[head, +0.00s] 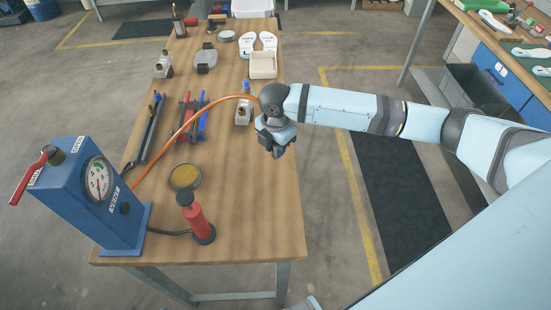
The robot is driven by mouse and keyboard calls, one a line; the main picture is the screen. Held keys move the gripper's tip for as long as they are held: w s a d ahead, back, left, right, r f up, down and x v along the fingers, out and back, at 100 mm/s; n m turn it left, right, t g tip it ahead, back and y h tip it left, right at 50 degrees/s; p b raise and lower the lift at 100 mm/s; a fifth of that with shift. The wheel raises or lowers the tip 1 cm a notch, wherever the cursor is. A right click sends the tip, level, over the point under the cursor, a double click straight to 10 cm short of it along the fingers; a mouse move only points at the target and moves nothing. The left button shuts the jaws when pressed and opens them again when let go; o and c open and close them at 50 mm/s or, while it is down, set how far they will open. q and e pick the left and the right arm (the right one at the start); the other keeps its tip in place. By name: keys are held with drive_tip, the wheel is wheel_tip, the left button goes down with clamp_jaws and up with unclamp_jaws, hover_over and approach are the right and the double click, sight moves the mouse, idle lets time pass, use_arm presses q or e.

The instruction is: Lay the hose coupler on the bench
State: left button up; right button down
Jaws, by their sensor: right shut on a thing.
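My right gripper (278,150) points down over the right side of the wooden bench (245,240), near its right edge. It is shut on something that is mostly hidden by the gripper. The orange hose (203,110) rises from the blue pump (93,190) at the lower left, arches over the bench and ends behind my right wrist. The coupler at the hose's end is hidden there, so I cannot make out its shape. The held thing appears to be this hose coupler. My left gripper is not in view.
A small valve block (243,113) stands just left of my right gripper. The bench's front right is clear.

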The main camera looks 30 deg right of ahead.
wheel_tip(320, 180, down, 5)
drive_tip(key=shift+r, duration=0.15)
drive_tip(key=shift+f, duration=0.35)
drive_tip(key=shift+f, duration=0.1)
drive_tip(key=c, duration=1)
unclamp_jaws()
wheel_tip(320, 180, up, 12)
drive_tip(key=shift+r, duration=0.15)
